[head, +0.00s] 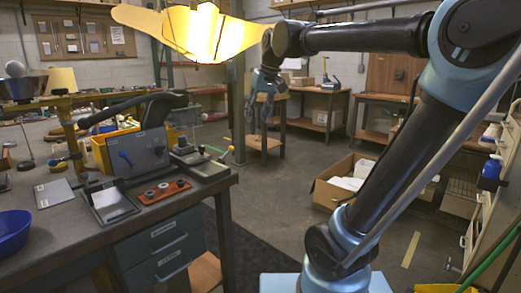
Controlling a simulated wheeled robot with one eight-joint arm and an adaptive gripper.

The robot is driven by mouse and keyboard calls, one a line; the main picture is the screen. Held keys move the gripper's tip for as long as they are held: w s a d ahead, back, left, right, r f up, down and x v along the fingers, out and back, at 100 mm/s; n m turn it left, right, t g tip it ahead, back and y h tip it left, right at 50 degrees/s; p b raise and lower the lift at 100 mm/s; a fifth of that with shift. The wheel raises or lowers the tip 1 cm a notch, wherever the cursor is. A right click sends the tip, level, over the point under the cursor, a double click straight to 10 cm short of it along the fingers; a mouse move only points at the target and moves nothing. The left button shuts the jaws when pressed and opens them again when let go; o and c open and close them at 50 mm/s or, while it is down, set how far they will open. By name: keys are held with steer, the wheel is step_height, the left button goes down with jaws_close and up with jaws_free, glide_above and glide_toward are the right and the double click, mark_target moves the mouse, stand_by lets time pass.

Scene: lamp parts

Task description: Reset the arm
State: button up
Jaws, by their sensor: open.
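My gripper (263,105) hangs from the end of my arm in the upper middle of the head view, fingers pointing down. It is open, and I see nothing between its fingers. It is over the open floor, to the right of the workbench and apart from it. A lit yellow lamp shade with petal-like panels (195,33) shows at the top, left of my gripper's wrist. What holds the shade up is not clear. A smaller yellow shade (61,80) stands on the workbench at the far left.
The workbench (205,190) fills the left, with a grey fixture (140,153), a yellow bin (103,150) and a blue bowl (13,230). An open cardboard box (327,194) sits on the floor behind my arm. Side tables (318,120) stand at the back.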

steer(key=s+d+f+m+h, duration=0.1)
steer(key=s+d+f, duration=0.5)
steer(key=f, duration=0.4)
steer(key=s+d+f+m+h, duration=0.1)
steer(key=s+d+f+m, duration=0.1)
steer(key=s+d+f, duration=0.5)
steer(key=s+d+f+m+h, duration=0.1)
steer(key=s+d+f, duration=0.6)
steer(key=f, duration=0.6)
steer(key=shift+d+m+g, duration=0.3)
steer(key=shift+d+m, duration=0.1)
steer(key=shift+d, duration=0.2)
steer(key=shift+w+f, duration=0.25)
steer(key=shift+w, duration=0.2)
